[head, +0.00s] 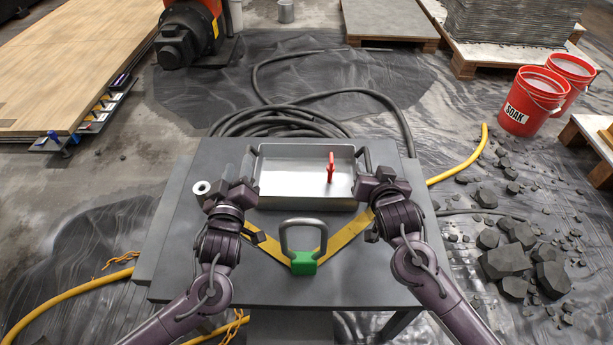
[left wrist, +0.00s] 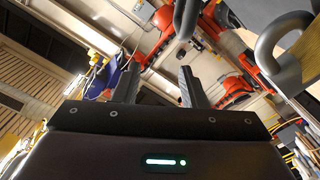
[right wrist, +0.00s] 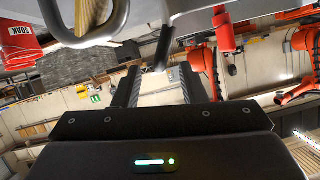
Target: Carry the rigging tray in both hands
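The silver rigging tray (head: 285,190) sits on the grey table, with a dark upright handle at each side. A red fitting (head: 331,168) stands inside it on the right. My left gripper (head: 240,177) is at the tray's left side, its fingers apart; in the left wrist view the dark left handle (left wrist: 187,16) shows just beyond the fingertips. My right gripper (head: 374,173) is at the right side, fingers apart; in the right wrist view the right handle (right wrist: 164,48) shows at the gap between the fingertips. I cannot tell whether either gripper touches a handle.
A grey shackle (head: 303,223) with a green block (head: 303,263) and yellow straps lies in front of the tray. A pale ring (head: 201,188) lies on the table (head: 185,245) at left. Black hose coils behind; red buckets (head: 533,100) and rubble (head: 505,262) are at right.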

